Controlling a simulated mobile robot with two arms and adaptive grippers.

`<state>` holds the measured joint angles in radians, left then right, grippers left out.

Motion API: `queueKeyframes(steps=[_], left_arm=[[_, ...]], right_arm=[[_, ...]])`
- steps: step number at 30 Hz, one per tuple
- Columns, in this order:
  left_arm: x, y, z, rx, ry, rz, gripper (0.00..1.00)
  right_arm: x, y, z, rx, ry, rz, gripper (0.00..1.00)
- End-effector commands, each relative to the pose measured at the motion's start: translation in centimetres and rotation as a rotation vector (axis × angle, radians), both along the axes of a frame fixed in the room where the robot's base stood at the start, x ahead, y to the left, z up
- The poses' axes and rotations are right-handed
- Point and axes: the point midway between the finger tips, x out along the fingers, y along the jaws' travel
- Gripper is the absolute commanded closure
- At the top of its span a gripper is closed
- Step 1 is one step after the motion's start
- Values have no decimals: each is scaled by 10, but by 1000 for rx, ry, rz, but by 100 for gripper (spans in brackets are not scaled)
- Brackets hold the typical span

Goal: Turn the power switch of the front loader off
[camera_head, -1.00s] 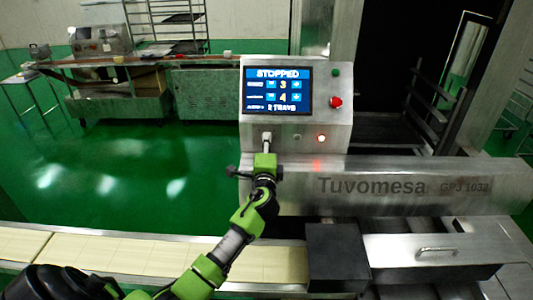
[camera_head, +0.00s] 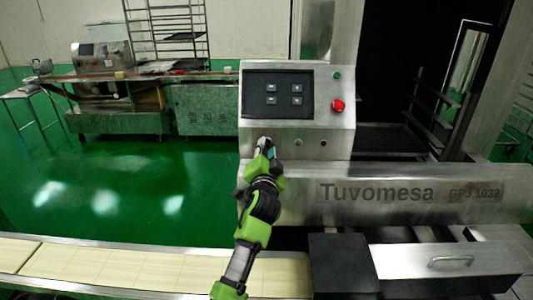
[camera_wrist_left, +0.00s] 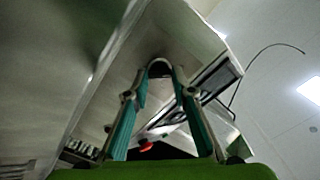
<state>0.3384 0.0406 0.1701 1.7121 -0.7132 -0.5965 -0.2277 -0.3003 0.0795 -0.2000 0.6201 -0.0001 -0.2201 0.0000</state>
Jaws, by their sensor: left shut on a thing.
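The front loader (camera_head: 340,140) is a steel machine marked "Tuvomesa GPJ 1032", with a sloped control panel. Its screen (camera_head: 277,94) is dark, with only faint grey button squares. My left gripper (camera_head: 265,143) is at the lower left of the panel. In the left wrist view its two teal fingers close in on the power switch (camera_wrist_left: 160,67), a small dark knob on the panel face. The switch is mostly hidden by the gripper in the head view. The small lamp (camera_head: 323,143) right of it is unlit. My right gripper is out of view.
A red stop button (camera_head: 338,105) and a small green button (camera_head: 337,75) sit right of the screen. Steel tables stand at the back left.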

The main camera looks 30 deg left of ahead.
Motion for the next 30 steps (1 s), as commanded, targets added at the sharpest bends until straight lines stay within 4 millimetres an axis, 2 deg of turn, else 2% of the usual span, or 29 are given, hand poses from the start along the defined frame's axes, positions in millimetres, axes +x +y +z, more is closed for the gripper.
queueKeyframes(steps=[20,21,22,30], left_arm=[[0,0,1,-52,-34,-1,98],[0,0,1,-52,-34,-1,69],[0,0,1,-52,-34,-1,61],[0,0,1,-51,-32,-1,60]], right_arm=[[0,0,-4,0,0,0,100],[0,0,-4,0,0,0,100],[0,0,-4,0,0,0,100],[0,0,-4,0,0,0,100]])
